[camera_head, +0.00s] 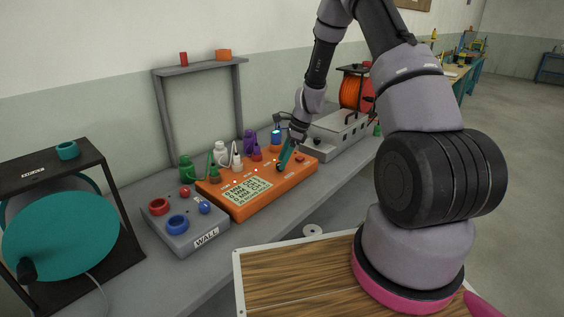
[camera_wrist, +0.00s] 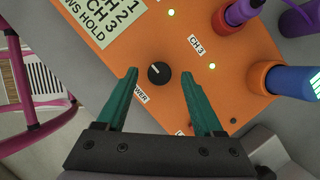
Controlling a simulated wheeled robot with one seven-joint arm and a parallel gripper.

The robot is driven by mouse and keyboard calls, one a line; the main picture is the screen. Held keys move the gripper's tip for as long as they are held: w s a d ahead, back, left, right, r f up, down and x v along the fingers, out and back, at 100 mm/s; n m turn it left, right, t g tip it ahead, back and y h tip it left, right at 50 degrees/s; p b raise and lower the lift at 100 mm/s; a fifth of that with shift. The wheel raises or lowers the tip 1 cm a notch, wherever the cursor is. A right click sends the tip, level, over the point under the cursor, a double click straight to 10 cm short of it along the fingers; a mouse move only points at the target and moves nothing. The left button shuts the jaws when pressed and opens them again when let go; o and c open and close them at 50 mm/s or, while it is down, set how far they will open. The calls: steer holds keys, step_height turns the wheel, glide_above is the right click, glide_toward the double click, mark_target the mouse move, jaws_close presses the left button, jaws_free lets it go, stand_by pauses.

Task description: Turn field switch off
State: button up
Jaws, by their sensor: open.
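No label reading "field" is legible in either view. My gripper (camera_head: 286,158) is over the right part of this box. In the wrist view its teal fingers (camera_wrist: 158,76) are open, one on each side of the knob, with gaps between them and it. Whether they touch the box is unclear.
Coloured plugs (camera_head: 220,155) stand along the box's back edge. A grey box marked WALL (camera_head: 190,232) is at its left, and a grey unit (camera_head: 335,138) with an orange spool (camera_head: 351,92) at its right. A grey frame (camera_head: 158,98) stands behind. The bench front is mostly clear.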

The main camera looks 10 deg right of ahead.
steer(key=shift+a+f, duration=0.25)
steer(key=shift+f, duration=0.35)
jaws_close()
